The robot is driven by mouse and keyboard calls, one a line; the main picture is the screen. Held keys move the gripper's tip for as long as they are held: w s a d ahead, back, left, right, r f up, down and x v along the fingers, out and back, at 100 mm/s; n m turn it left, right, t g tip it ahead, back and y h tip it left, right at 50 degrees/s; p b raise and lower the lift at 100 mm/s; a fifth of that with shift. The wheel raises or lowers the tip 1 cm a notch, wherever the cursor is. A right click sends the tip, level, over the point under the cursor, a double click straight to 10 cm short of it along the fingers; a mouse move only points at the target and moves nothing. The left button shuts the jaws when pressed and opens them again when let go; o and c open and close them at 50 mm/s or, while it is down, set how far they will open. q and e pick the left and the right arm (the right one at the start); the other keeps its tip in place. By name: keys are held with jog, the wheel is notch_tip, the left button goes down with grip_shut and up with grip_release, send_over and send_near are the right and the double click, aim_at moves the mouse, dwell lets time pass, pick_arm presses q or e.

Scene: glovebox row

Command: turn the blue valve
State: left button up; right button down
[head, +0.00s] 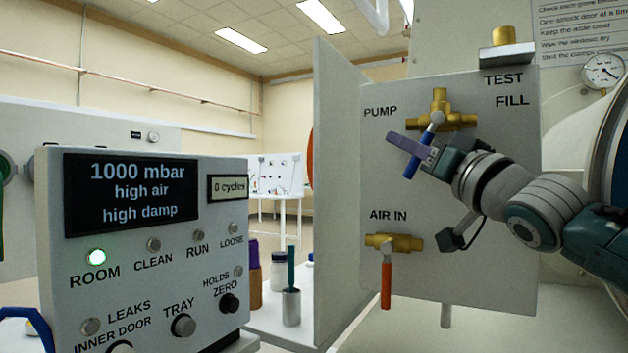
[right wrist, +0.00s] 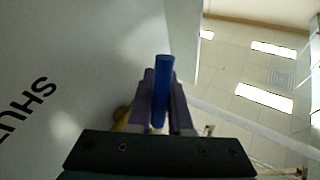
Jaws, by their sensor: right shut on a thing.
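The blue valve handle (head: 413,165) hangs from the brass PUMP valve (head: 439,110) on the white panel, tilted with its lower end toward the left. My right gripper (head: 412,148) reaches in from the right and is shut on the blue handle. In the right wrist view the blue handle (right wrist: 162,85) stands between the two purple fingers (right wrist: 160,105), its end sticking out past them. The fingers hide part of the handle in the head view. My left gripper is not in view.
Below is the AIR IN valve (head: 395,242) with an orange handle (head: 386,285) hanging straight down. A control box (head: 150,230) at left reads 1000 mbar, with its ROOM light green. A panel edge (head: 335,190) stands left of the valves. A gauge (head: 602,70) is upper right.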

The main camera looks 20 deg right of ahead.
jog(key=shift+r, duration=0.15)
jog(key=c, duration=1.1)
grip_release()
jog(key=v, duration=1)
jog(key=shift+b, duration=0.35)
jog(key=shift+a, duration=0.1)
jog(key=shift+c, duration=0.2)
